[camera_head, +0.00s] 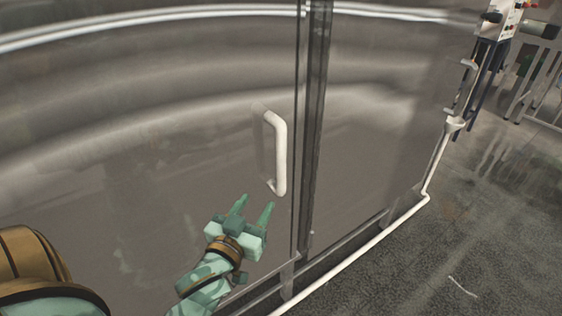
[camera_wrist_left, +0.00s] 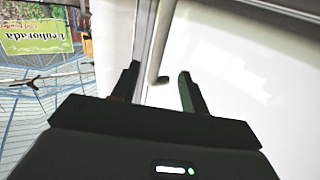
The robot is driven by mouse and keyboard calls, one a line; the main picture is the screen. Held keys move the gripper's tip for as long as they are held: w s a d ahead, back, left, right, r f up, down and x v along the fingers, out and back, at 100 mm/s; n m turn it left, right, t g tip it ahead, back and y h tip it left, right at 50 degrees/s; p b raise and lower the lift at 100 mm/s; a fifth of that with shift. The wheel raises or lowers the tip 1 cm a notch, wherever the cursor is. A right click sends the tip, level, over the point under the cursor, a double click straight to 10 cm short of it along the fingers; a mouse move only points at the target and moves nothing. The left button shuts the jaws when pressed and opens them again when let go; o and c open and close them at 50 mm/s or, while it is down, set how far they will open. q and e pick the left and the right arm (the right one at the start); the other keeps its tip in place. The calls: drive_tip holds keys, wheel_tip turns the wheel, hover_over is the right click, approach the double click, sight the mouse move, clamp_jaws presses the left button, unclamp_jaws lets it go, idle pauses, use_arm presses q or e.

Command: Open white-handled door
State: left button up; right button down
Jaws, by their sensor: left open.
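A white vertical handle (camera_head: 280,152) is fixed near the right edge of a large, shiny grey door (camera_head: 120,160) in the head view. The door stands flush beside a dark vertical post (camera_head: 314,130). My left gripper (camera_head: 254,208) is open and empty, just below and to the left of the handle, with its fingers pointing up towards it. My right gripper is not in view.
A second shiny panel (camera_head: 385,110) with its own white handle (camera_head: 461,85) is right of the post. A white pipe (camera_head: 360,250) runs low along the front. A machine (camera_head: 497,20) stands at the back right. Open floor (camera_head: 470,240) lies at the right.

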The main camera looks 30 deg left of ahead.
sight(280, 166)
use_arm(q)
drive_tip(key=w+a, duration=0.1)
drive_tip(key=w, duration=0.4)
drive_tip(key=w+a, duration=0.1)
drive_tip(key=w, duration=0.4)
drive_tip(key=w+a, duration=0.1)
drive_tip(key=w, duration=0.4)
drive_tip(key=shift+r+b, duration=0.2)
drive_tip(key=shift+b, duration=0.15)
drive_tip(key=shift+w+a, duration=0.15)
drive_tip(key=shift+w, duration=0.35)
clamp_jaws()
